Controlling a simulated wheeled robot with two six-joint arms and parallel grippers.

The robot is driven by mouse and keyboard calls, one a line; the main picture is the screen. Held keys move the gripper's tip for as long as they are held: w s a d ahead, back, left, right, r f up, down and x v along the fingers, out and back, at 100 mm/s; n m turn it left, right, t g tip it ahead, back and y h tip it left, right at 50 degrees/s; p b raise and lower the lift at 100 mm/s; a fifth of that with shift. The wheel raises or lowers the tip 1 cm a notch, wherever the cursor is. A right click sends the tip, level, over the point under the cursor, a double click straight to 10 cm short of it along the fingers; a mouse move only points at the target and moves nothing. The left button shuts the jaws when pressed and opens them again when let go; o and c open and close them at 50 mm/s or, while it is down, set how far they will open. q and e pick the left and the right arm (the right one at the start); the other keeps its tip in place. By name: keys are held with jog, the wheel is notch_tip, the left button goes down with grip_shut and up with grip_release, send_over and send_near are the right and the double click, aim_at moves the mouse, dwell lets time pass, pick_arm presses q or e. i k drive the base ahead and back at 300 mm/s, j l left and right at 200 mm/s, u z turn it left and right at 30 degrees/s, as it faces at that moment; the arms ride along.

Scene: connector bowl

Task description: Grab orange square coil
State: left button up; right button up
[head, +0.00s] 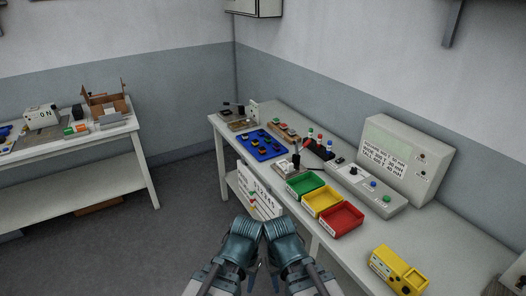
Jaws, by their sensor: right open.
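A blue tray (277,155) lies on the right-hand bench and holds several small dark and yellow-orange pieces. They are too small for me to tell which, if any, is the orange square coil. My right gripper (276,280) is low in the middle of the view, in front of the bench and well short of the tray; it is open, with nothing visible in it. My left gripper (252,279) is close beside it on the left, small and partly hidden by my arm, so its jaws cannot be made out.
Green (305,185), yellow (322,199) and red (341,219) bins line the bench's front edge. A grey console (405,155) stands behind them. A yellow device (397,268) sits at the near right. A second bench (100,136) is at left, with open floor between.

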aim_at(262, 150)
jog(key=i+j+z, duration=0.1)
jog(key=i+j, duration=0.2)
jog(key=i+j+z, duration=0.15)
jog(key=i+j, duration=0.15)
jog(key=i+j+z, duration=0.1)
jog(key=i+j, duration=0.2)
jog(key=i+j+z, duration=0.1)
jog(key=i+j, duration=0.15)
jog(key=j, duration=0.15)
jog(key=i+j+z, duration=0.15)
jog(key=j, duration=0.25)
jog(key=i+j+z, duration=0.1)
jog(key=i+j, duration=0.25)
jog(key=i+j+z, duration=0.1)
jog(key=j, duration=0.45)
jog(key=i+l, duration=0.05)
jog(key=i, duration=0.05)
